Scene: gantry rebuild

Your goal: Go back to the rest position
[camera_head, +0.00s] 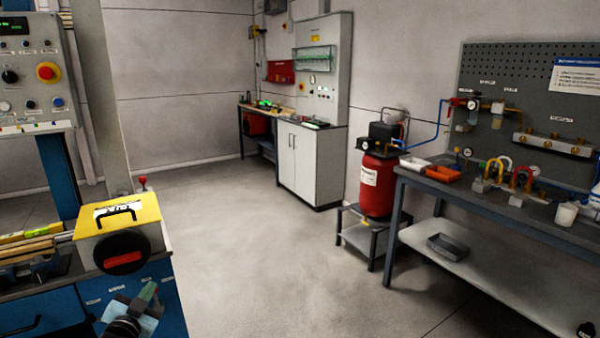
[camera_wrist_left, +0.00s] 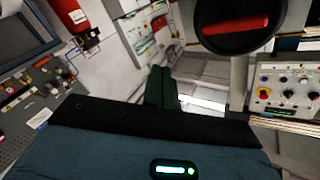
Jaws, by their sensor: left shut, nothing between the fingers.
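My left gripper (camera_head: 149,291) is at the lower left of the head view, low in front of the blue cabinet (camera_head: 100,298). Its green fingers are shut with nothing between them. In the left wrist view the dark green fingers (camera_wrist_left: 158,86) stand together in the middle of the picture. My right gripper does not show in either view.
A yellow-topped machine (camera_head: 122,212) with a black disc and red bar stands just above the left gripper. A control panel (camera_head: 36,72) is at the far left. A workbench (camera_head: 500,203) with fittings and a red compressor tank (camera_head: 377,190) are at right. The middle floor is clear.

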